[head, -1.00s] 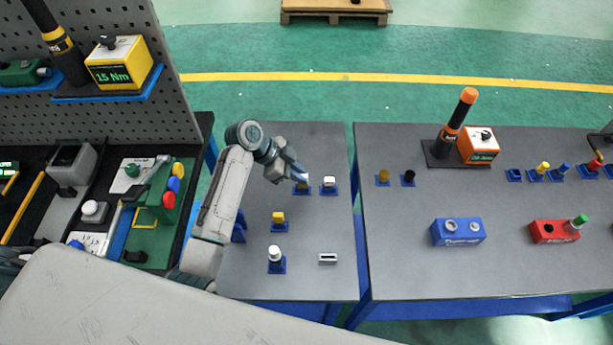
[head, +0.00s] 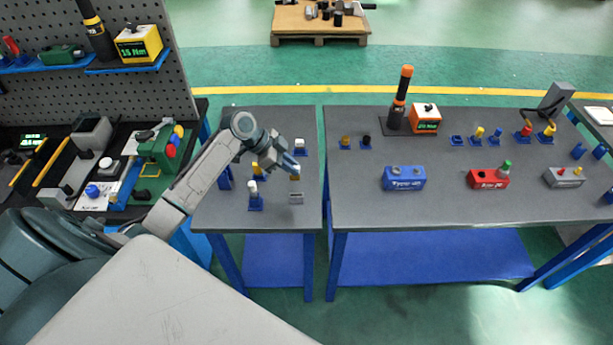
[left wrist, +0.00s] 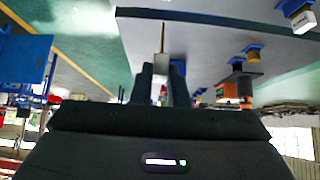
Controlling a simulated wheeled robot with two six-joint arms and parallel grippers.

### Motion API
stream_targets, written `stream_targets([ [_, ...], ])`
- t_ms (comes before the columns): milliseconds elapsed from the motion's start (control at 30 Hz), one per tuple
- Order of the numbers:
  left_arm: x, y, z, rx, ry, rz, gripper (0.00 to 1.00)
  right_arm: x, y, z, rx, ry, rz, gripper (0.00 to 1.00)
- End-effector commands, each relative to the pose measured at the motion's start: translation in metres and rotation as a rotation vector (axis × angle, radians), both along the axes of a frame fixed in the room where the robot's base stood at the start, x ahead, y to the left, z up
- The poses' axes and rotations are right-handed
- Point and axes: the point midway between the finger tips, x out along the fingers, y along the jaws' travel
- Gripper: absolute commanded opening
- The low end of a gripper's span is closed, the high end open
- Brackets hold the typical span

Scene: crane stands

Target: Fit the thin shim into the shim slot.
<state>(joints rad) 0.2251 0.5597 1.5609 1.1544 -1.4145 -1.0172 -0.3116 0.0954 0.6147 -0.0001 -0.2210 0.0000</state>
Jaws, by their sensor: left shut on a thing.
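The thin shim (left wrist: 163,38) shows in the left wrist view as a narrow brass strip on a pale grip block (left wrist: 160,66). My left gripper (head: 291,168) is shut on it, and the shim (head: 295,178) shows small below the fingertips in the head view. The small grey block that looks like the shim slot (head: 296,198) lies near the front right of the left table. The gripper is above and behind this block, and the shim appears apart from it. My right gripper is not in view.
A white-topped piece on a blue stand (head: 254,196) stands left of the slot block. A yellow piece (head: 257,170) is close beside my left gripper. Another white piece (head: 300,146) stands behind. A gap separates this table from the right table (head: 450,204).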

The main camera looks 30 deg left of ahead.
Motion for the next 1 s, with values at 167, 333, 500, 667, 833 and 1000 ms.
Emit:
stream_targets([
  [167,0.000,0.007,0.003,0.000,-0.001,0.011,0.00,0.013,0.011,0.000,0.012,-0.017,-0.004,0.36],
  [333,0.000,0.007,0.003,0.000,0.000,0.011,0.00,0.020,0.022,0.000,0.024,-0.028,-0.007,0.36],
  [500,0.000,0.006,0.002,0.000,0.000,0.011,0.00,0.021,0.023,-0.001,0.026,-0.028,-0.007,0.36],
  [667,0.000,0.006,-0.004,0.000,0.000,0.011,0.00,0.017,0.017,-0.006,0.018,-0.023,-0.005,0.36],
  [833,0.000,0.006,-0.017,0.000,0.000,0.011,0.00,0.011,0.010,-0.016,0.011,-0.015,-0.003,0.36],
  [1000,0.000,0.006,-0.034,0.000,0.000,0.011,0.00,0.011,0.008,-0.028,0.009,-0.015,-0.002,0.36],
])
